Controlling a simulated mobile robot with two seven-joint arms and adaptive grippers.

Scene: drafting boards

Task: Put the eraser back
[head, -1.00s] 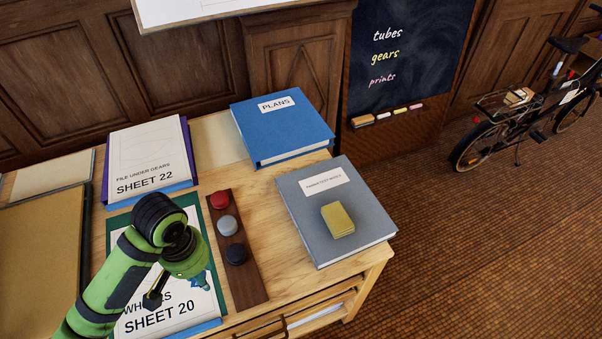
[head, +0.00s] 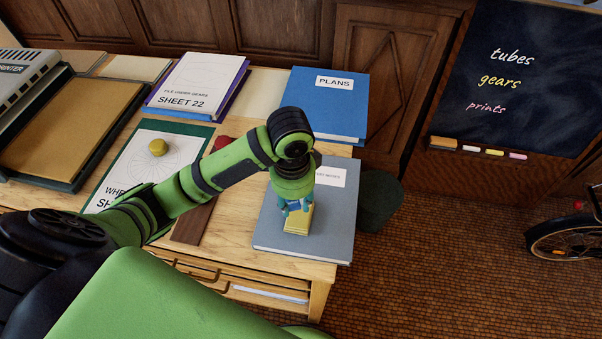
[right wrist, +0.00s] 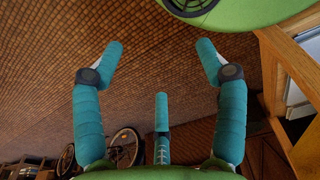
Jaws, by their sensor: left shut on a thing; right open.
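A small blue thing, which I take to be the eraser (head: 293,207), is partly hidden between the teal fingers of my left gripper (head: 295,203). The gripper is shut on it and points down at a yellow block (head: 298,221). The yellow block lies on the front part of a grey book (head: 270,231) at the desk's right end. I cannot tell whether the eraser touches the block. In the right wrist view, my right gripper (right wrist: 160,68) is open and empty, with tiled floor beyond its spread fingers.
A blue PLANS book (head: 325,110) lies behind the grey one. My left arm crosses the wooden strip (head: 194,223). A chalkboard (head: 515,75) has a ledge with chalk (head: 470,149). The desk edge (right wrist: 280,70) is near my right gripper.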

